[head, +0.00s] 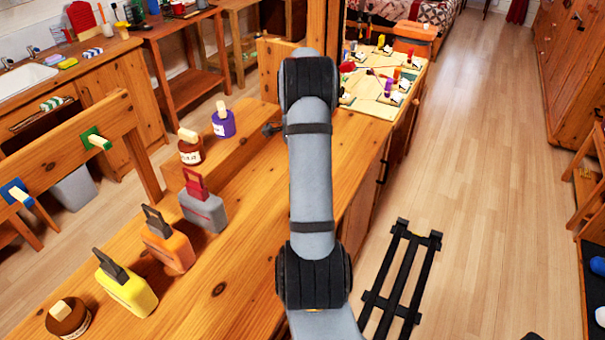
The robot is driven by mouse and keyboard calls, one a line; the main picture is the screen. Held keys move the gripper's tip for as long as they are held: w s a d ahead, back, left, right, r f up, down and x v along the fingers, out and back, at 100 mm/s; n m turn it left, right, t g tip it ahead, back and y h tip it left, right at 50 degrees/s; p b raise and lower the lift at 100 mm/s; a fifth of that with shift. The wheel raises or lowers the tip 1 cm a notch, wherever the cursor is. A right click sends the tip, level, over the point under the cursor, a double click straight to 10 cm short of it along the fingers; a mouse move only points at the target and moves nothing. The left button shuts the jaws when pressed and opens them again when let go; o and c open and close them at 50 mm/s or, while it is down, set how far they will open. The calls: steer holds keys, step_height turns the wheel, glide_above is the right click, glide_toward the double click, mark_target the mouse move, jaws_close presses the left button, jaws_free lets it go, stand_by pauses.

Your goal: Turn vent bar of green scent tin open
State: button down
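I cannot make out a green scent tin for certain. Round labelled tins with pale wooden bars on top stand on the wooden bench: a purple one (223,124), a brown one (190,152) and a dark brown one (68,319) at the front left. A green square plate (91,133) with a pale bar sits on the upright wooden rail at left. My arm rises through the middle and hides part of the bench. A small dark part (270,128), perhaps of my gripper, shows left of the arm near the purple tin; its fingers cannot be made out.
Yellow (125,291), orange (167,249) and grey (203,210) blocks with upright handles line the bench (225,285). A blue plate (16,193) is on the rail. A board with small coloured parts (385,78) lies at the far end. Open floor (480,180) is at right.

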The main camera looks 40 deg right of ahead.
stand_by(0.3)
steer(key=c, duration=1.4)
jaws_free()
steer(key=shift+c, duration=0.2)
steer(key=shift+o, duration=0.3)
steer(key=shift+r, duration=0.15)
step_height(320, 180, up, 12)
